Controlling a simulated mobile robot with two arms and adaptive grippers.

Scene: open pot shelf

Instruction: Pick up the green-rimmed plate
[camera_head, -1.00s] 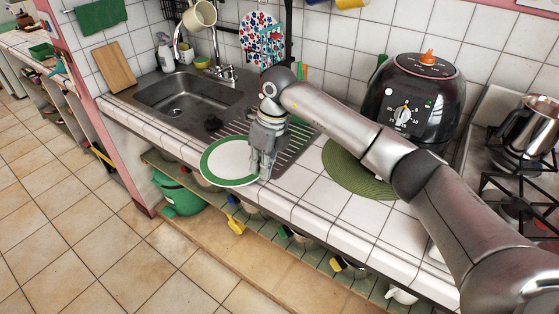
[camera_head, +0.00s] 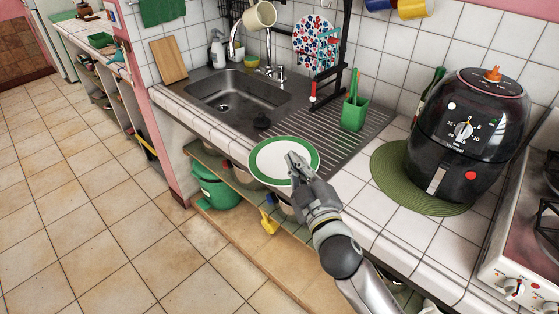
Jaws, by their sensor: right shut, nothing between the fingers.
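The green-rimmed plate (camera_head: 268,151) is white with a green border. It lies on the counter's front edge, at the corner of the ribbed draining board, with part of it seeming to overhang the edge. My right gripper (camera_head: 296,160) is over the plate's right part and hides some of its rim and centre. Its fingers are shut with nothing between them. Whether the fingertips touch the plate cannot be told. My left gripper is not in view.
The sink (camera_head: 235,95) is behind and left of the plate. A green utensil holder (camera_head: 354,114) stands on the draining board (camera_head: 330,128). A black air fryer (camera_head: 465,140) on a green round mat (camera_head: 392,172) stands at right. A green pot (camera_head: 216,186) sits on the shelf below.

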